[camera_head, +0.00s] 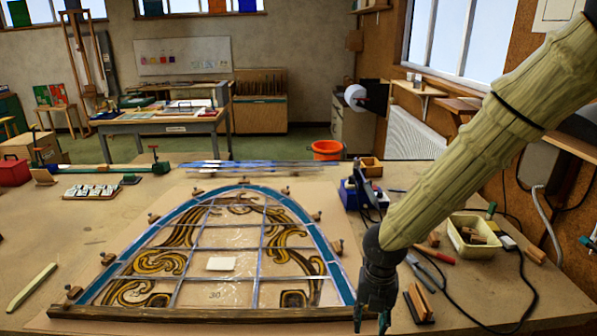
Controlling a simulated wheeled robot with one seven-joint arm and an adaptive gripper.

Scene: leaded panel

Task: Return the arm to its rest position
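My arm comes in from the upper right of the head view, and my gripper (372,318) points down near the front edge of the picture. It is just right of the lower right corner of the leaded panel (250,240). The gripper is dark and its fingers are partly cut off or merged in shadow, so I cannot tell whether they are apart or together. I see nothing clearly held in it. The arched panel lies flat on the bench, with blue edging, brown scrollwork and a small pale card (221,264) on it.
A yellow tub (473,240), pliers (421,274), a blue soldering station (352,194) and cables lie right of the panel. A wooden bar (200,314) runs along the panel's front. The bench (60,235) has bare room at left. A window wall stands at right.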

